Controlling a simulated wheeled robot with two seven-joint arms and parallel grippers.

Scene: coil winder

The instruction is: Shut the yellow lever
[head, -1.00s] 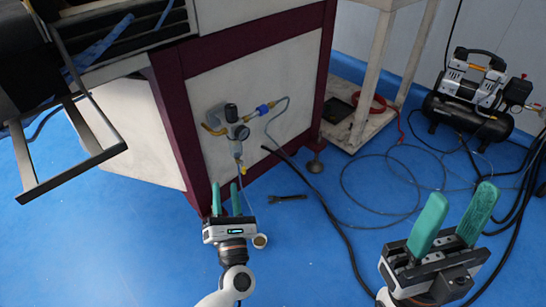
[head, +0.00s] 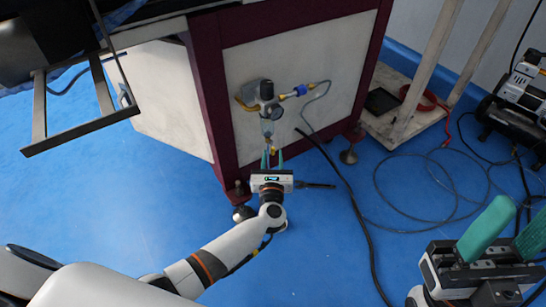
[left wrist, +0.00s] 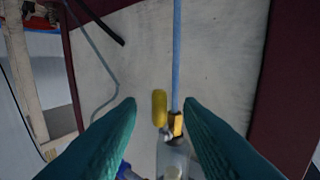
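The yellow lever (left wrist: 160,107) shows in the left wrist view as a short yellow bar between my fingertips, roughly parallel to the blue hose beside it. In the head view it is small and hard to separate from the fittings under the valve assembly (head: 267,105) on the cabinet's side panel. My left gripper (head: 272,158) is open just below that assembly, its two teal fingers pointing at the panel. In the left wrist view, my left gripper (left wrist: 160,105) has its fingers on either side of the lever, with no visible contact. My right gripper (head: 510,235) is open and empty at lower right.
The machine cabinet (head: 295,65) has a pale panel and maroon frame. A dark wrench (head: 318,186) lies on the blue floor beside my left gripper. A black cable (head: 350,200) and thin hoses cross the floor. A compressor (head: 518,110) stands at right.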

